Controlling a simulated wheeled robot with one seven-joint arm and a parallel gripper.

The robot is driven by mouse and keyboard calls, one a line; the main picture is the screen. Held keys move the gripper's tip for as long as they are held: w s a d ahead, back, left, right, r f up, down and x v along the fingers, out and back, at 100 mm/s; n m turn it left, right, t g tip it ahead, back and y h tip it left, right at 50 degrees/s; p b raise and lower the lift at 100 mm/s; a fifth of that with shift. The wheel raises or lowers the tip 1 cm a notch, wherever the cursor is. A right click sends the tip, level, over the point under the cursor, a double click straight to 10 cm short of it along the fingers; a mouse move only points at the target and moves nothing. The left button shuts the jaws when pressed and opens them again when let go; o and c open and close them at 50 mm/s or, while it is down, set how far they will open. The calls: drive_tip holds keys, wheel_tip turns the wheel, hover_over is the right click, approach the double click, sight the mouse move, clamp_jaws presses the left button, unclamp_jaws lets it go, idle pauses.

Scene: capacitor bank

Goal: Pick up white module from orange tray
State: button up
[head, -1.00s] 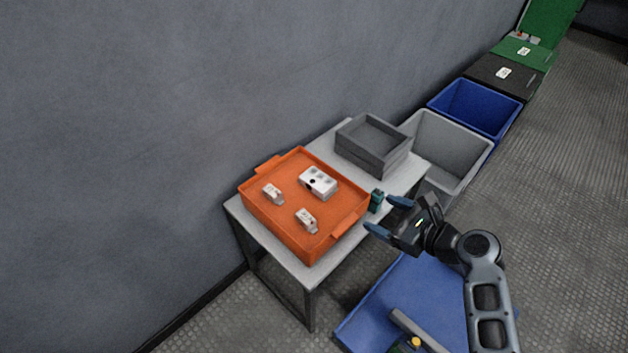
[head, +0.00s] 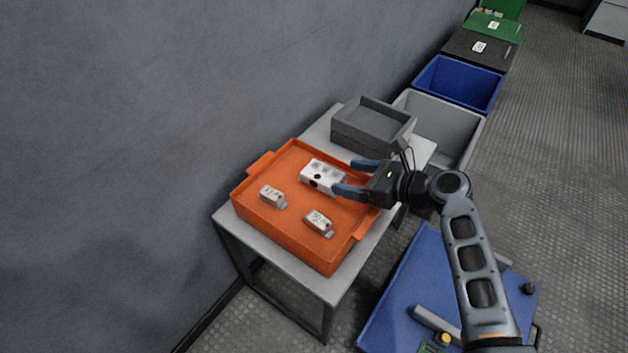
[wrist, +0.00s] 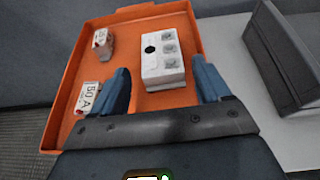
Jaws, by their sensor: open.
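The white module (head: 322,177) is a block with a black round spot and grey terminals. It lies in the orange tray (head: 260,208) near the tray's back right side. In the wrist view the module (wrist: 163,58) sits ahead of and between my finger tips. My gripper (head: 352,177) is open at the right side of the tray, with its blue fingers pointing at the module. The wrist view shows both fingers of my gripper (wrist: 162,82) spread apart, with the module's near end between or just beyond them. Whether they touch it I cannot tell.
Two small white labelled parts (head: 273,196) (head: 319,222) lie in the tray; one (wrist: 90,96) is close to my left finger in the wrist view. A grey bin (head: 345,137) stands behind on the table (head: 296,272). A wall is at the left.

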sight(325, 174)
drive_tip(key=shift+w+a+f, duration=0.15)
drive_tip(key=shift+a+f, duration=0.05)
drive_tip(key=shift+f, duration=0.35)
drive_tip(key=shift+b+x, duration=1.65)
drive_tip(key=shift+x, duration=2.3)
drive_tip(key=shift+r, duration=0.1)
drive_tip(key=shift+c, duration=0.2)
drive_tip(key=c, duration=0.9)
drive_tip(key=shift+r, duration=0.1)
drive_tip(key=shift+c, duration=0.2)
